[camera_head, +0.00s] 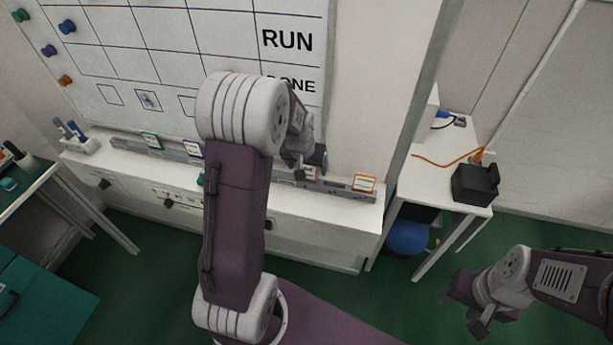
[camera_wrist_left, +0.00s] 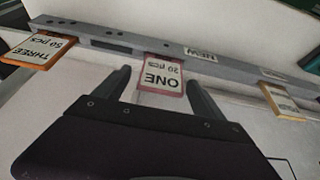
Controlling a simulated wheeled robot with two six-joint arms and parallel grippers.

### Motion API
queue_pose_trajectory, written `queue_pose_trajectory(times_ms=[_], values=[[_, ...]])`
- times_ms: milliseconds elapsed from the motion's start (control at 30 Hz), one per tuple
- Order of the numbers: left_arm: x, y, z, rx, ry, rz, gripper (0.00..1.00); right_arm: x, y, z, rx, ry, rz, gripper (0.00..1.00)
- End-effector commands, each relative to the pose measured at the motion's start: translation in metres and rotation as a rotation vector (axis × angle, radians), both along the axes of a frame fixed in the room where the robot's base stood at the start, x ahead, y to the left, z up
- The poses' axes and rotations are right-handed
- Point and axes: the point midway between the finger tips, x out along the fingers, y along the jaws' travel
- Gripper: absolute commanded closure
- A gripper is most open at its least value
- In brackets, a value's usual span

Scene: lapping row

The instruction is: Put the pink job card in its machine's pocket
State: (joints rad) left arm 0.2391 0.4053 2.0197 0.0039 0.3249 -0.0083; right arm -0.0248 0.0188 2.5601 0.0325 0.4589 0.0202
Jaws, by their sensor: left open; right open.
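The pink job card (camera_wrist_left: 162,75), printed "ONE 20 pcs", stands in the grey rail (camera_wrist_left: 110,38) and appears upside down in the left wrist view. My left gripper (camera_wrist_left: 158,82) is open, with one finger to each side of the card and a visible gap on both sides. In the head view my left gripper (camera_head: 312,164) is at the rail, and it mostly hides the pink card. My right gripper (camera_head: 466,304) is open and empty at the lower right, over the green floor. No machine pocket can be made out.
An orange card (camera_wrist_left: 40,50) reading "THREE 50 pcs" and a yellow card (camera_wrist_left: 283,102) flank the pink one. Teal (camera_head: 152,140) and purple (camera_head: 193,149) cards stand further left. A whiteboard (camera_head: 170,60) rises behind the ledge. A side table (camera_head: 430,185) holds a black box (camera_head: 475,184).

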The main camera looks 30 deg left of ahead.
Motion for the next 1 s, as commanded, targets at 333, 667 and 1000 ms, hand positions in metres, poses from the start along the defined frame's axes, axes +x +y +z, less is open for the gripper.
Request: queue_pose_trajectory(times_ms=[333, 667, 1000], values=[[0.007, 0.002, -0.016, 0.000, -0.001, 0.001, 0.20, 0.000, 0.000, -0.002, 0.000, 0.000, 0.000, 0.46], [0.006, 0.002, -0.016, -0.001, -0.001, 0.002, 0.85, 0.000, 0.000, -0.002, 0.000, 0.000, 0.000, 0.46], [0.007, 0.002, 0.004, 0.000, -0.005, 0.002, 0.85, 0.000, 0.000, 0.002, 0.000, 0.000, 0.000, 0.46]])
